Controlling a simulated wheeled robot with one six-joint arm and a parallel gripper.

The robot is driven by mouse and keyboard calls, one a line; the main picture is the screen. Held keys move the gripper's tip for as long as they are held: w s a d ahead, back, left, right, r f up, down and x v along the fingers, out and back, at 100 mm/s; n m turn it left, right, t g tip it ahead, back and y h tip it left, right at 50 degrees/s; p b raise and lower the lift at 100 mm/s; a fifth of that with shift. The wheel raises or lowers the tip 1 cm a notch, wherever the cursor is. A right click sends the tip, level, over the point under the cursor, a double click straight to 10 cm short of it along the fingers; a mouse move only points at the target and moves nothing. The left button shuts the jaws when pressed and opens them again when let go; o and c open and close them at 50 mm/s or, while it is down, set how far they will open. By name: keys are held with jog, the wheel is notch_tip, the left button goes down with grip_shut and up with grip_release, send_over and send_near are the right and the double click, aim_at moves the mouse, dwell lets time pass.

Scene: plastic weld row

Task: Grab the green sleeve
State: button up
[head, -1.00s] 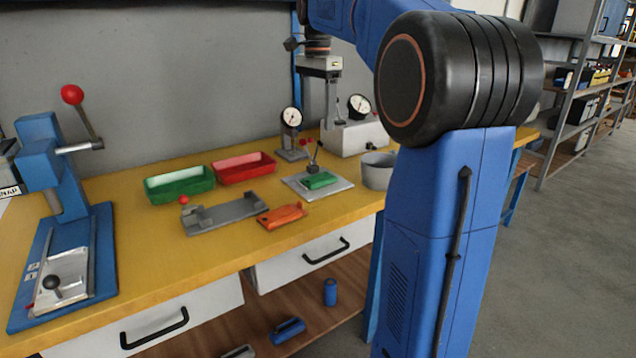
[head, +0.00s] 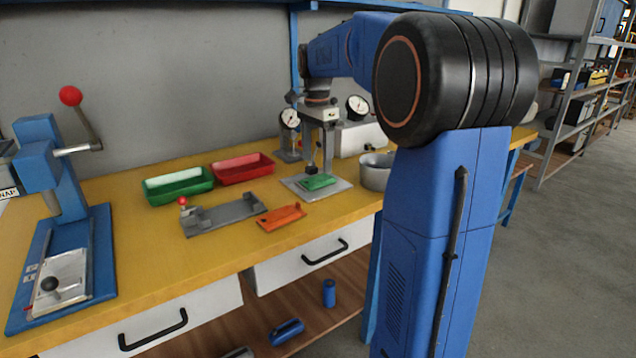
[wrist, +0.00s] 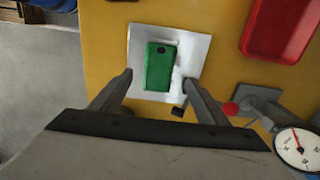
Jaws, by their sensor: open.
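The green sleeve (head: 318,182) lies flat on a pale metal plate (head: 343,187) on the yellow bench. In the wrist view the sleeve (wrist: 158,68) lies upright in the picture, on the bare plate (wrist: 193,48). My gripper (head: 319,168) points down over the plate, open and empty. In the wrist view the fingertips of my gripper (wrist: 157,78) show to the left and right of the sleeve, with gaps on both sides. The tips look close above the plate; their exact height I cannot tell.
Dial gauges (head: 289,118) stand behind the plate, one close by in the wrist view (wrist: 297,148). A red-knobbed lever (wrist: 230,108) is near the right finger. A grey pot (head: 376,172), orange part (head: 281,217), grey fixture (head: 226,216), red bin (head: 243,168) and green bin (head: 178,185) stand around.

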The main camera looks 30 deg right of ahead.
aim_at(318, 178)
jog(key=shift+s+d+f, duration=0.1)
jog(key=shift+f, duration=1.25)
jog(key=shift+s+f, duration=0.1)
jog(key=shift+f, duration=1.25)
jog(key=c, duration=1.1)
